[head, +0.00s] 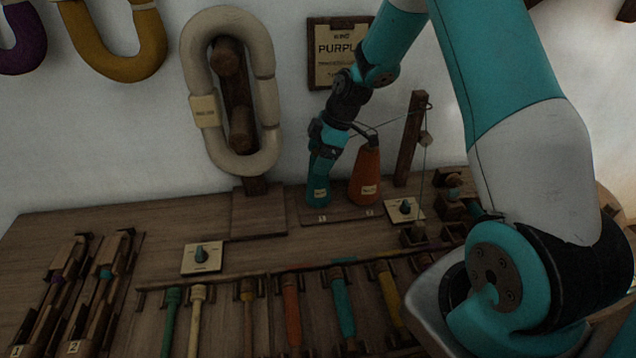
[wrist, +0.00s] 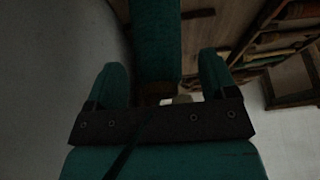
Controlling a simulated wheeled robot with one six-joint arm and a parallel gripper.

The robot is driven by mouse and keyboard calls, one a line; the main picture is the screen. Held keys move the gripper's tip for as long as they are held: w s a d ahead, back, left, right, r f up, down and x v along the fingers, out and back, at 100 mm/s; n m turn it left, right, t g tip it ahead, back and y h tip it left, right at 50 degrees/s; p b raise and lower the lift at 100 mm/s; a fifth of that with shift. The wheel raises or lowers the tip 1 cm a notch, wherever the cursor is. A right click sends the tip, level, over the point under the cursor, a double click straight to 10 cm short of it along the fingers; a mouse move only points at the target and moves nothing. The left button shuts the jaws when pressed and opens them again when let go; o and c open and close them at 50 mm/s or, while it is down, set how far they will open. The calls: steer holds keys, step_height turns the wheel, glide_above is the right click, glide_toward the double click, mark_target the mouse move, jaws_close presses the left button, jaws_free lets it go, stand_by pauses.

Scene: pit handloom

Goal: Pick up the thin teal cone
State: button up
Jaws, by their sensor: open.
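The teal cone (head: 317,192) stands upright on a wooden base at the back of the table, with a small pale label on its lower part. My gripper (head: 324,150) is at the cone's upper part, coming down from above right, and hides its top. In the wrist view the teal cone (wrist: 155,40) shows between the two open teal fingers of my gripper (wrist: 160,78), with dark gaps on both sides. I cannot tell whether a finger touches it.
An orange cone (head: 366,178) stands just right of the teal one on the same base. A wooden post (head: 410,140) with a thread is farther right. Several coloured bobbins lie in front, including a teal one (head: 343,305).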

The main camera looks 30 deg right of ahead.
steer(key=shift+a+f, duration=0.15)
steer(key=shift+f, duration=0.15)
steer(key=c, duration=1.3)
steer(key=shift+o, duration=0.2)
